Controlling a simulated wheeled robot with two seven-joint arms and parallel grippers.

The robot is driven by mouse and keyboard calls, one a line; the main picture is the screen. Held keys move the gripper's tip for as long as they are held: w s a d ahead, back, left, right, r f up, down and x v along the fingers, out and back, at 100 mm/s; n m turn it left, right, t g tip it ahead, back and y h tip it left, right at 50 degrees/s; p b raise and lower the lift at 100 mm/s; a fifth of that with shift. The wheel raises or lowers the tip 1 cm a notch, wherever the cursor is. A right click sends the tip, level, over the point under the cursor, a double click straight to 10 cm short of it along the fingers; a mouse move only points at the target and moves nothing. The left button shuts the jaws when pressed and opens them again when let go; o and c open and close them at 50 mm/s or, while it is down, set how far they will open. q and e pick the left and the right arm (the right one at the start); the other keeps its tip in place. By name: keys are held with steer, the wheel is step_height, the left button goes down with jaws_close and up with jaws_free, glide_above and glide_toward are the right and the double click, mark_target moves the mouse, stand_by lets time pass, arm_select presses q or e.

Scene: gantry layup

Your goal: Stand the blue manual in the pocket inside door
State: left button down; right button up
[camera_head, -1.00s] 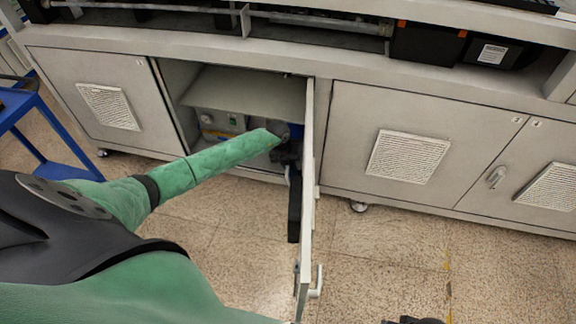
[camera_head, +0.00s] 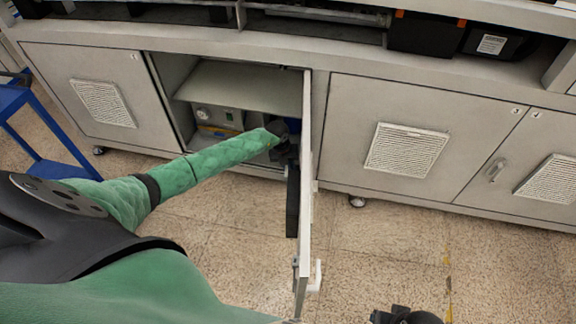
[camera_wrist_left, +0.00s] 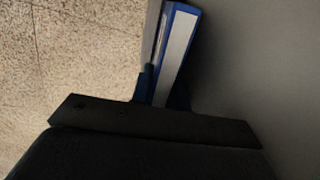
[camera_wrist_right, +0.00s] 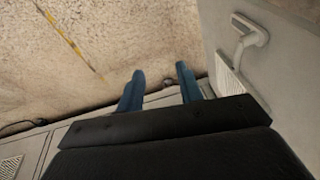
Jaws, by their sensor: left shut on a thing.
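The door (camera_head: 305,190) stands open, seen nearly edge-on in the head view. A dark pocket (camera_head: 292,200) is on its inner side, below my left gripper (camera_head: 286,148). In the left wrist view, my left gripper (camera_wrist_left: 162,85) is shut on the blue manual (camera_wrist_left: 180,45), which shows a blue cover and a pale edge.
The open cabinet bay has a shelf (camera_head: 245,88) and equipment (camera_head: 218,118) inside. Closed, vented doors (camera_head: 400,150) stand to the right. A blue cart (camera_head: 45,140) is at the left. The speckled floor (camera_head: 385,245) right of the open door is clear.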

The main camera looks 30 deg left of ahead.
arm_select(q)
steer(key=c, duration=1.3)
jaws_free()
arm_select(e)
steer(key=shift+s+a, duration=0.25)
arm_select(q)
steer(key=shift+b+v, duration=0.6)
steer(key=shift+v, duration=3.3)
arm_select(e)
steer(key=shift+w+a+f, duration=0.25)
steer(key=shift+a+f, duration=0.1)
steer(key=shift+f, duration=0.2)
steer(key=shift+w+a+f, duration=0.25)
steer(key=shift+a+f, duration=0.1)
steer(key=shift+f, duration=0.15)
steer(key=shift+s+r+y, duration=0.15)
steer(key=shift+r+y, duration=0.05)
steer(key=shift+y, duration=0.1)
